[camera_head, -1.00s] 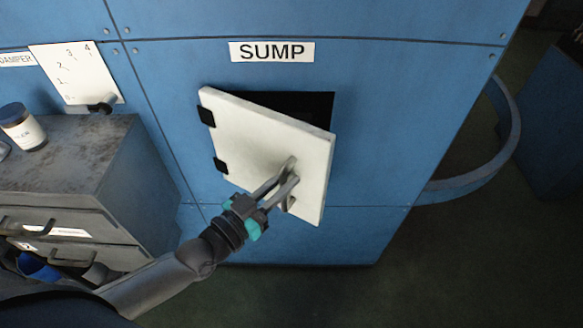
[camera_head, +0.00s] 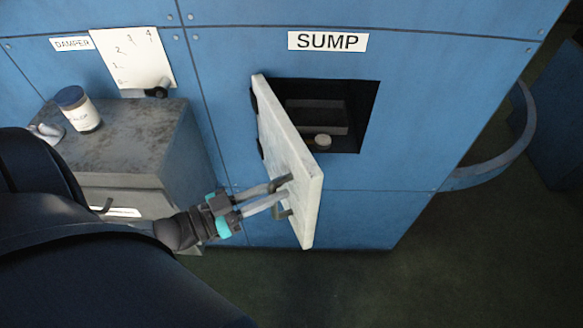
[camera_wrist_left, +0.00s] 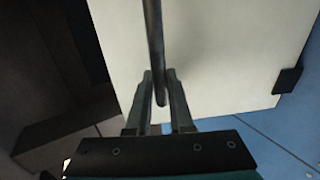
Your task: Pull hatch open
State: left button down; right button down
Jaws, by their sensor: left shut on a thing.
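The white hatch door (camera_head: 286,160) under the SUMP label (camera_head: 328,41) stands swung well out from the blue panel, hinged on its left edge. Behind it the dark sump opening (camera_head: 352,92) shows, with a box-like tray (camera_head: 318,116) and a small round pale thing (camera_head: 322,141) inside. My left gripper (camera_head: 283,190) is shut on the handle at the door's lower part. In the left wrist view the dark bar handle (camera_wrist_left: 155,50) runs between the fingers (camera_wrist_left: 159,88), in front of the white door face. My right gripper is not in view.
A grey cabinet (camera_head: 130,140) with drawers stands left of the hatch, carrying a labelled jar (camera_head: 78,108). A DAMPER label (camera_head: 72,44) and a numbered white plate (camera_head: 133,58) with a dark knob are above it. A curved blue rail (camera_head: 515,140) juts out at right. The floor in front is clear.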

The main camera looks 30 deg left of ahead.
pick_arm(q)
jog(key=shift+m+g+h, duration=0.5)
jog(key=shift+m+h, duration=0.1)
jog(key=shift+h, duration=0.2)
jog(key=shift+s+a+p, duration=0.1)
jog(key=shift+s+a, duration=0.4)
jog(key=shift+a, duration=0.25)
jog(key=shift+s+a+p, duration=0.1)
jog(key=shift+s+a, duration=0.45)
jog(key=shift+a, duration=0.25)
jog(key=shift+s+a+p, duration=0.1)
jog(key=shift+s+a, duration=0.4)
jog(key=shift+a, duration=0.25)
jog(key=c, duration=0.8)
grip_release()
jog(key=shift+s, duration=0.1)
jog(key=v, duration=1.5)
jog(key=shift+a, duration=0.1)
